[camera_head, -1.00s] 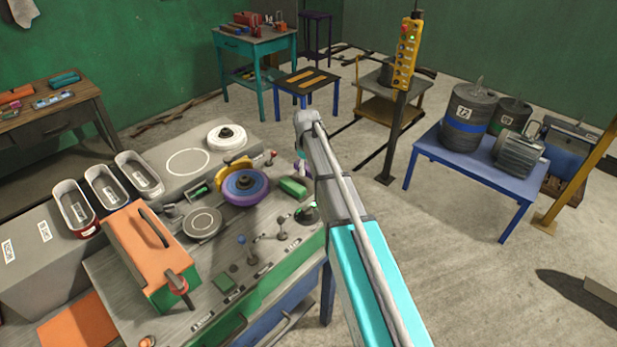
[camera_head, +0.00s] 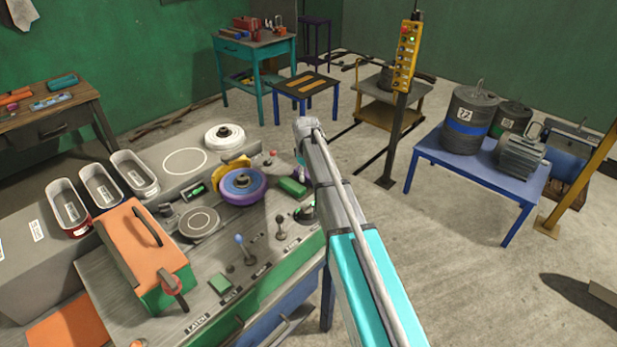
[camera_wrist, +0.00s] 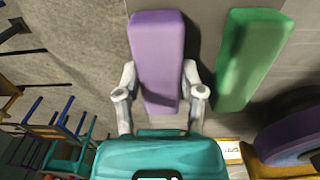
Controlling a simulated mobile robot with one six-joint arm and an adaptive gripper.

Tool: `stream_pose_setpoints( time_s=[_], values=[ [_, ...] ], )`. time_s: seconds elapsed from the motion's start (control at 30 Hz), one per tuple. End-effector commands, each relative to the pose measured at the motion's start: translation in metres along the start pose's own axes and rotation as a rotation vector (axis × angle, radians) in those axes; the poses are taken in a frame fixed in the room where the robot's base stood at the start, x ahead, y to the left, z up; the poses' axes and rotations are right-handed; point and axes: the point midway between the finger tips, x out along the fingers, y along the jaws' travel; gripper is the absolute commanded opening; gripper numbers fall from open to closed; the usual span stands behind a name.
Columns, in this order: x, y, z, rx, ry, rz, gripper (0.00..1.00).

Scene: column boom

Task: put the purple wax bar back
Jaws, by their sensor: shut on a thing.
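The purple wax bar (camera_wrist: 157,60) stands out in the wrist view between the two fingers of my gripper (camera_wrist: 158,88). The fingers are shut on its sides. A green bar (camera_wrist: 254,58) lies just to its right, slightly tilted and apart from it. In the head view the green bar (camera_head: 293,187) lies on the bench top beside the purple wheel (camera_head: 242,186). My arm hides most of my gripper and the purple bar there. I cannot tell whether the purple bar touches the bench top.
The bench also carries levers (camera_head: 280,226), an orange box (camera_head: 146,250) and several labelled bins (camera_head: 68,207). A yellow button pendant (camera_head: 406,55) stands on a post behind my arm. A blue table (camera_head: 480,175) with drums is at the right. The floor between is open.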

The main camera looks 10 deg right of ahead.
Motion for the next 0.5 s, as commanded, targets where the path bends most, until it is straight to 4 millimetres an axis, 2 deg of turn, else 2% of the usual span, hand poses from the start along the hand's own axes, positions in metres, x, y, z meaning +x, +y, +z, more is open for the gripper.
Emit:
stream_pose_setpoints(
  time_s=[0.4, 0.43, 0.5],
  values=[
    [0.0036, -0.0006, -0.0003, -0.001, 0.0, 0.0, 0.03],
    [0.0024, -0.0006, -0.0003, -0.001, 0.0, 0.0, 0.56],
    [0.0021, -0.0007, -0.0005, -0.001, 0.0, 0.0, 0.69]
  ],
)
